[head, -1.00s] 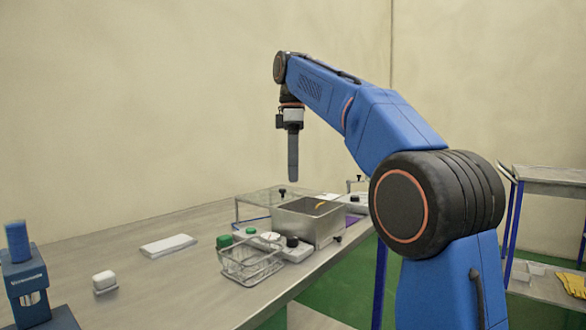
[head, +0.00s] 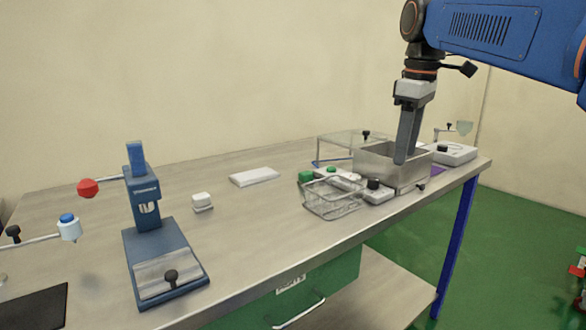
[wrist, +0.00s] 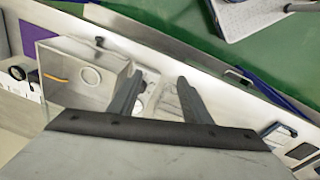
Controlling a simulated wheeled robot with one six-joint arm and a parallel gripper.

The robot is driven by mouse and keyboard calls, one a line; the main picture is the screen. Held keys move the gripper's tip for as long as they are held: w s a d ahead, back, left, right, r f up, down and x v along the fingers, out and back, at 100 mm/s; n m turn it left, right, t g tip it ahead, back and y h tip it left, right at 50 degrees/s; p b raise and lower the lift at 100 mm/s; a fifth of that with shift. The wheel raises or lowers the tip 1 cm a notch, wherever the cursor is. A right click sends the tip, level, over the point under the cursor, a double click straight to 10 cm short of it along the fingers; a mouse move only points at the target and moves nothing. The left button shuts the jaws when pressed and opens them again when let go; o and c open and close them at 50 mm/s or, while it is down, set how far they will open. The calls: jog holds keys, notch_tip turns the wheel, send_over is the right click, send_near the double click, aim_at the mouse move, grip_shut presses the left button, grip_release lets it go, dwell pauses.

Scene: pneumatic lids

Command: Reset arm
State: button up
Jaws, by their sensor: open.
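The open metal box (head: 386,176) stands on the table at the right. In the wrist view the metal box (wrist: 60,80) lies left of the fingers and holds a ring-shaped item and an orange item. Whether the fingertips touch the box cannot be told.
A wire basket (head: 335,203) stands left of the box, near the table's front edge. A blue press (head: 158,250) with a red knob (head: 88,187) stands at the left. A small white block (head: 201,201) and a flat white slab (head: 254,177) lie between. The middle of the table (head: 250,225) is mostly clear.

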jog(key=s+d+f+m+t, duration=0.1)
jog(key=s+f+m, duration=0.4)
jog(key=s+f, duration=0.7)
jog(key=s+d+f+m+t, duration=0.2)
jog(key=s+f+m, duration=0.3)
jog(key=s+f, duration=0.7)
notch_tip(320, 180, down, 7)
jog(key=shift+d+r, duration=0.15)
jog(key=shift+d, duration=0.2)
jog(key=shift+c, duration=0.2)
